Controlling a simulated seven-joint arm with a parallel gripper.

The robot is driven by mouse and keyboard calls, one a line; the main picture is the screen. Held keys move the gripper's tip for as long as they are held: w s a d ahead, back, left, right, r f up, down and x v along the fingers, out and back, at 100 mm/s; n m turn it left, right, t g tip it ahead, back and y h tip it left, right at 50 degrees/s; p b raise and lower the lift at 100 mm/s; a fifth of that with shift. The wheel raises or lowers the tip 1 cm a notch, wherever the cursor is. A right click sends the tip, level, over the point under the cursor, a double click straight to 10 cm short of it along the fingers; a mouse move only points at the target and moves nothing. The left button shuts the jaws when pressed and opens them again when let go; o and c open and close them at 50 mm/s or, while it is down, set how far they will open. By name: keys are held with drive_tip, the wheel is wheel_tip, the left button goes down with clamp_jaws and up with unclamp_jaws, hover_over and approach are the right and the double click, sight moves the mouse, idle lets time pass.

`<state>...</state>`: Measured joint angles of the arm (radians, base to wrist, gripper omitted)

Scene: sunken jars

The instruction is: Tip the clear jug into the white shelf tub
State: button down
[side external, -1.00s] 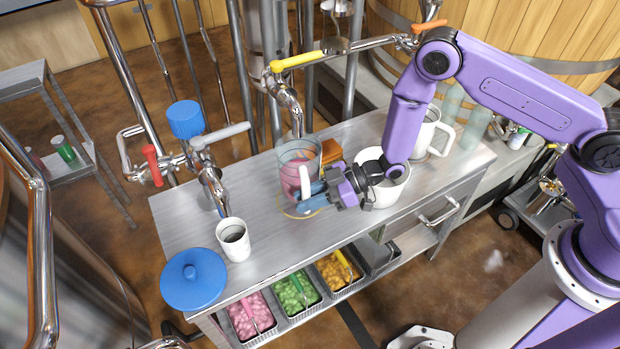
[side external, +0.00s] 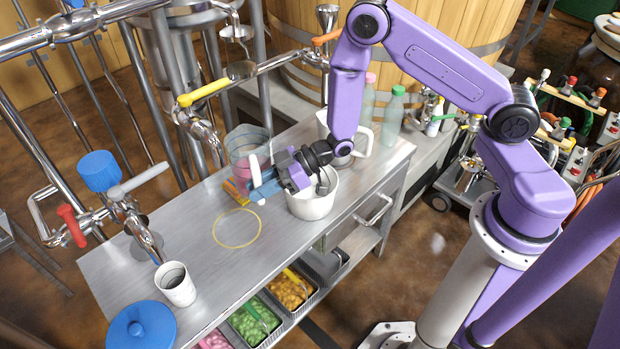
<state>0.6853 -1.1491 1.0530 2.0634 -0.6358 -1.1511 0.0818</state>
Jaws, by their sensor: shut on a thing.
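The clear jug (side external: 246,143) holds pink contents and has a white handle. My gripper (side external: 262,187) is shut on the handle, on the near right side of the jug. The jug is off the yellow ring (side external: 237,229) on the counter and looks roughly upright. It seems lifted, though its base is partly hidden by my gripper. The white tub (side external: 313,206) stands on the counter just right of the jug, with my wrist over part of its rim. Its inside is mostly hidden.
An orange block (side external: 236,190) lies by the jug. A white pitcher (side external: 362,138) stands behind my arm. A white cup (side external: 175,284) and a blue lid (side external: 141,327) are at the front left. Metal taps with a yellow handle (side external: 204,92) overhang the counter's back edge.

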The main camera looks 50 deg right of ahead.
drive_tip(key=s+d+r+n+g+y, duration=0.1)
drive_tip(key=s+d+r+n+g, duration=0.25)
drive_tip(key=s+d+r, duration=0.45)
drive_tip(key=s+d+r+n+g, duration=0.2)
drive_tip(key=s+d+r+g, duration=0.15)
drive_tip(key=s+d, duration=0.75)
drive_tip(key=shift+s+a+f+m+g, duration=0.85)
drive_tip(key=shift+f+m+g, duration=0.45)
drive_tip(key=shift+f, duration=4.15)
drive_tip(key=w+r+m+g+y, duration=0.2)
drive_tip(key=w+r+m, duration=0.3)
drive_tip(key=r, duration=0.4)
drive_tip(key=shift+w+r+g, duration=0.2)
drive_tip(key=shift+w+g, duration=0.05)
drive_tip(key=shift+g, duration=0.15)
drive_tip(key=w+r+m, duration=0.1)
drive_tip(key=w+m, duration=0.1)
drive_tip(key=w, duration=0.1)
drive_tip(key=shift+a+r+g, duration=0.1)
drive_tip(key=shift+r+g, duration=0.2)
drive_tip(key=shift+r, duration=0.1)
drive_tip(key=shift+s, duration=0.1)
